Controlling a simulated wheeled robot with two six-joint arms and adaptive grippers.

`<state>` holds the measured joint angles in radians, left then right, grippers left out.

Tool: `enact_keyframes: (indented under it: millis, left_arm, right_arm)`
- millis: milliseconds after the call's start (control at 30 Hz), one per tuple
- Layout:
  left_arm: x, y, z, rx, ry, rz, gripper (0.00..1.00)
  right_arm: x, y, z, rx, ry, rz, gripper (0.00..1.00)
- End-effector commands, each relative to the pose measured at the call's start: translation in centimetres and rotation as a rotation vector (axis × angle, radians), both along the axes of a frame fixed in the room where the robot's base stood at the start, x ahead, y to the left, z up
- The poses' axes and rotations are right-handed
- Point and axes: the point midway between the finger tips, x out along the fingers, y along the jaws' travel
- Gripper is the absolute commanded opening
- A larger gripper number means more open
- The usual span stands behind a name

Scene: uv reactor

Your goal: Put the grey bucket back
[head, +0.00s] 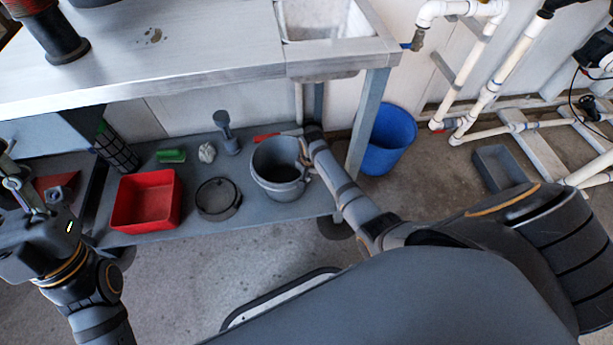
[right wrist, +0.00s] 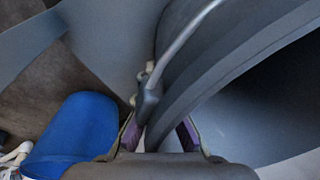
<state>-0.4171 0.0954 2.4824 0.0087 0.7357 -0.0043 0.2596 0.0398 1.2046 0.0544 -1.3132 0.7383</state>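The grey bucket (head: 262,180) stands upright on the lower shelf under the metal workbench. My right gripper (head: 304,164) is at the right side of its rim in the head view. In the right wrist view the bucket (right wrist: 225,75) fills the right side, and its rim and handle end lie between the two fingers of my right gripper (right wrist: 160,138). The fingers look spread, with a gap beside the rim. My left gripper (head: 32,190) is at the far left, away from the bucket; its fingertips are hard to make out.
On the lower shelf (head: 240,220) are a red bin (head: 145,200), a dark round dish (head: 217,199), a green brush (head: 171,156) and a red-handled tool (head: 267,137). A blue bucket (head: 390,138) stands on the floor beyond the table leg (head: 367,125). White pipes (head: 490,85) stand right.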

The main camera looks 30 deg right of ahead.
Motion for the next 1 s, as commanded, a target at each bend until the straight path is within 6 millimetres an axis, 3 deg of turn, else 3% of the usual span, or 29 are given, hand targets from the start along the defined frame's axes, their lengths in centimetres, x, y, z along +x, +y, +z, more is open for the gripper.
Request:
enact_keyframes:
  millis: [400,600,1000]
  left_arm:
    - [-0.38,-0.03,0.21,0.001,-0.02,-0.001,0.4]
    - [-0.38,-0.03,0.23,0.001,-0.02,-0.001,0.4]
    - [0.27,0.03,0.04,-0.001,0.014,0.0,0.4]
  right_arm:
    - [0.07,0.03,-0.2,0.001,-0.002,0.0,0.0]
    - [0.0,0.02,-0.22,0.0,0.0,0.0,0.28]
    - [-0.01,0.0,0.26,0.0,0.0,0.0,0.28]
